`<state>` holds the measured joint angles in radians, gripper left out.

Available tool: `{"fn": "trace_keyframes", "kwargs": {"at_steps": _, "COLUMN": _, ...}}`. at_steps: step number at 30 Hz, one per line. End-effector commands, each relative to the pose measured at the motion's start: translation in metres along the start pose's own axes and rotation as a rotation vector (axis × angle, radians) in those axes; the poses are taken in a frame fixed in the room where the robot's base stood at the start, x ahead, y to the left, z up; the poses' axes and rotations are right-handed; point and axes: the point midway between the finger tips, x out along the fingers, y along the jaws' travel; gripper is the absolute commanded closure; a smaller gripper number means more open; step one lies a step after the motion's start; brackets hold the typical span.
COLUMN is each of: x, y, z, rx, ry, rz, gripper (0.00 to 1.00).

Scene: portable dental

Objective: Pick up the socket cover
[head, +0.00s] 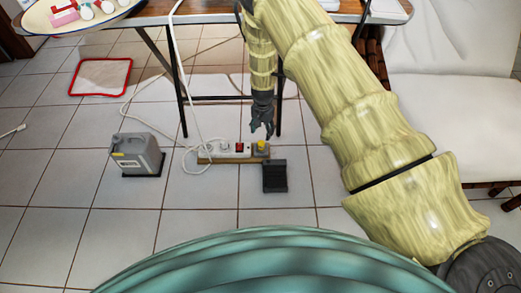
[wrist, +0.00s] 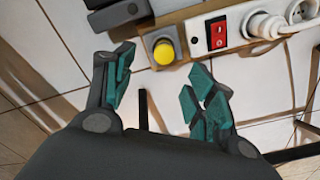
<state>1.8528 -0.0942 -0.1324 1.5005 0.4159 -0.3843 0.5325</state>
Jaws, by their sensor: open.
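A yellow round piece (head: 262,146) on a grey square base sits at the right end of a wood-backed power strip (head: 240,158) on the floor. It looks like the socket cover, though I cannot be sure. In the wrist view the yellow piece (wrist: 163,51) shows just beyond and between my fingertips, with nothing hiding it. My gripper (head: 262,129) points down above that end of the strip. In the wrist view my gripper (wrist: 160,82) is open and empty, its green-padded fingers apart on either side.
The strip has a red switch (wrist: 217,31) and a white plug (wrist: 264,25) with cables. A dark grey box-like piece (head: 274,178) lies beside the strip. A grey jug (head: 136,154) stands left. Dark table legs (head: 182,95) rise behind. Tiles in front are clear.

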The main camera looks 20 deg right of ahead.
Motion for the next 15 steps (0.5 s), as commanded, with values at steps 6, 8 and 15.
{"fn": "trace_keyframes", "kwargs": {"at_steps": 6, "x": 0.020, "y": -0.003, "z": 0.000, "rx": 0.004, "ry": -0.003, "rz": 0.000, "gripper": 0.44}}
{"fn": "trace_keyframes", "kwargs": {"at_steps": 8, "x": 0.028, "y": -0.003, "z": 0.000, "rx": 0.004, "ry": -0.002, "rz": 0.000, "gripper": 0.44}}
{"fn": "trace_keyframes", "kwargs": {"at_steps": 15, "x": 0.054, "y": -0.003, "z": -0.001, "rx": 0.002, "ry": -0.001, "rz": -0.001, "gripper": 0.44}}
